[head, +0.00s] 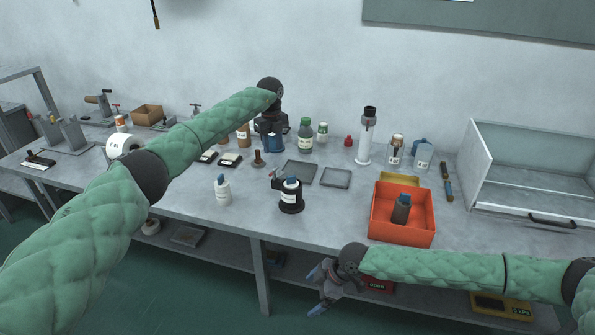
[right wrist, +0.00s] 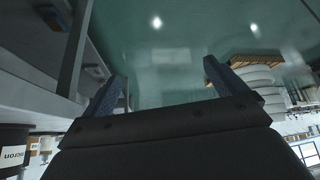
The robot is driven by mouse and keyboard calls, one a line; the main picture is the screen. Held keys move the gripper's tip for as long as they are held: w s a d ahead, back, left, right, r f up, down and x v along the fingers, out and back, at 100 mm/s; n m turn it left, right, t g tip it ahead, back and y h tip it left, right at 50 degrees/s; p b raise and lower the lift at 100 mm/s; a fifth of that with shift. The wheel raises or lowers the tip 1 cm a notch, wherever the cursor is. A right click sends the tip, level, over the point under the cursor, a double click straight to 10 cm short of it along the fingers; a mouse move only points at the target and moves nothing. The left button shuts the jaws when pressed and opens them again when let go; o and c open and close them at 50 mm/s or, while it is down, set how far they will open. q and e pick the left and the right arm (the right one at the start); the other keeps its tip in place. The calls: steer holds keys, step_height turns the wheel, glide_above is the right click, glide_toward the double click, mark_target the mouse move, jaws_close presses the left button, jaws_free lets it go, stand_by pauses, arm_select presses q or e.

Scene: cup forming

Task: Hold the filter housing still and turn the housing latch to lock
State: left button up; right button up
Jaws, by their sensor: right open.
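A tall white cylinder (head: 364,140) with a black top and a round foot stands upright at the back right of the bench; it may be the filter housing, but I cannot be sure. A squat black round holder (head: 290,197) with a white label, a blue-topped part and a small grey piece stands nearer the front; I cannot tell whether the grey piece is the latch. My left gripper (head: 272,143) points down over the back middle of the bench, apart from both; its jaws are too small to judge. My right gripper (head: 315,288) is open and empty before the bench's front edge.
An orange bin (head: 402,214) holding a dark bottle (head: 401,209) stands at the front right. A white blue-capped bottle (head: 223,191) stands left of the black holder. Two shallow grey trays (head: 299,171) lie behind it. An open-fronted grey cabinet (head: 525,180) occupies the right end.

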mark_target(290, 183)
steer(key=w+r, duration=0.3)
steer(key=w, duration=0.3)
steer(key=w+a+r+t+h, duration=0.1)
steer(key=w+r, duration=0.2)
steer(key=w, duration=0.3)
steer(key=w+r+t, duration=0.1)
steer(key=w+r, duration=0.2)
steer(key=w, duration=0.4)
steer(key=shift+a+r+m, duration=0.1)
steer(key=shift+a+m, duration=0.15)
steer(key=shift+m, duration=0.05)
steer(key=shift+w+a+r+m+g+h, duration=0.35)
steer(key=shift+w+r, duration=1.2)
steer(key=shift+w, duration=1.45)
steer(key=shift+w+a+r+m+g+h, duration=0.1)
steer(key=shift+w+a+r+m, duration=0.35)
steer(key=shift+w+r, duration=1.8)
steer(key=shift+w+a+r+m+g+h, duration=0.2)
steer(key=shift+w+r+m, duration=0.45)
steer(key=shift+w, duration=3.05)
steer(key=shift+x, duration=3.75)
steer(key=shift+a, duration=0.15)
steer(key=shift+c, duration=0.5)
steer(key=c, duration=1.3)
